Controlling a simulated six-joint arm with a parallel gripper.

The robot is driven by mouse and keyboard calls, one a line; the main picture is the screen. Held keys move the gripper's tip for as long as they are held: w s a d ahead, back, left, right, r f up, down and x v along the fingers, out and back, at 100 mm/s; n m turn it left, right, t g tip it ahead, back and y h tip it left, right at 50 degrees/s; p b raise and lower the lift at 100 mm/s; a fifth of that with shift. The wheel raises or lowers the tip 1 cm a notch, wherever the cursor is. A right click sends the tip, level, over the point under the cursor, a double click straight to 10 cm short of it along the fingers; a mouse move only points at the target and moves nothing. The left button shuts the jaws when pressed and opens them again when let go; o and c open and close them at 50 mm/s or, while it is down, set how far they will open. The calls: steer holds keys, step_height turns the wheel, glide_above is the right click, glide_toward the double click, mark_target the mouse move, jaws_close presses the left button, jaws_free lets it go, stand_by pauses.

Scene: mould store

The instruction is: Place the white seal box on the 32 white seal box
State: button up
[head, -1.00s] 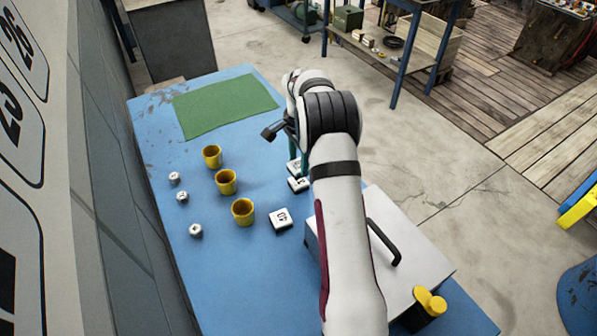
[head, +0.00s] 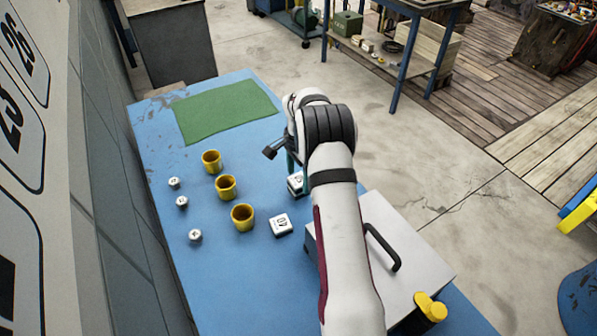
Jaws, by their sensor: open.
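A white box (head: 297,183) with dark marking stands on the blue table beside and partly behind my arm. Its number is too small and covered to read. Only one box outline shows there, and I cannot tell whether a second box is under it or hidden by the arm. My gripper (head: 291,168) is at this box, with its teal fingers partly hidden behind the wrist. It is open; whether the fingers touch the box I cannot tell. Another white box (head: 280,224), which seems marked 40, lies apart on the table to the lower left.
Three yellow cups (head: 226,187) stand in a row left of the boxes. Several small white pieces (head: 182,201) lie further left. A green mat (head: 226,108) covers the far end of the blue table (head: 155,150). A grey case (head: 400,225) with a black handle stands right of my arm.

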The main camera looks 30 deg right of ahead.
mark_target(298, 179)
step_height(298, 179, up, 12)
steer(key=s+a+r+n, duration=0.4)
steer(key=s+a+r, duration=0.3)
steer(key=a, duration=0.2)
steer(key=s+a+n, duration=0.2)
steer(key=s+a, duration=0.3)
steer(key=s, duration=0.4)
steer(key=s+a+f+n+y, duration=0.1)
steer(key=s+a+n, duration=0.2)
steer(key=s, duration=0.6)
steer(key=s+a+n, duration=0.3)
steer(key=s+a, duration=0.4)
steer(key=s, duration=0.2)
steer(key=shift+f+y, duration=0.25)
steer(key=shift+y, duration=0.15)
steer(key=shift+s, duration=0.1)
